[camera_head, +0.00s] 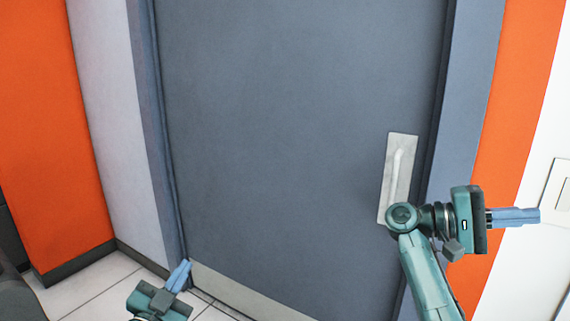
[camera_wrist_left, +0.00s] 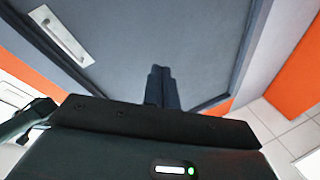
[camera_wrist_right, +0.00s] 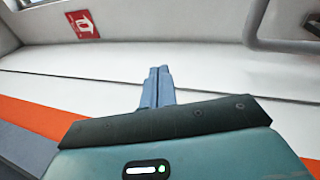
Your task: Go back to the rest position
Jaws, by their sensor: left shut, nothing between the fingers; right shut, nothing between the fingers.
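My left gripper (camera_head: 179,274) is low at the left in the head view, in front of the door's lower left corner. Its blue fingers are shut and empty, and they show together in the left wrist view (camera_wrist_left: 161,88). My right gripper (camera_head: 538,215) is at the right in the head view, pointing right, in front of the white wall. Its fingers are shut with nothing between them, as the right wrist view (camera_wrist_right: 157,88) shows.
A closed grey door (camera_head: 290,120) fills the middle, with a light handle plate (camera_head: 399,175) partly behind my right arm. Orange wall panels (camera_head: 50,130) flank it. White floor tiles (camera_head: 95,290) lie at lower left. A red sign (camera_wrist_right: 83,24) and a grey rail (camera_wrist_right: 262,40) show in the right wrist view.

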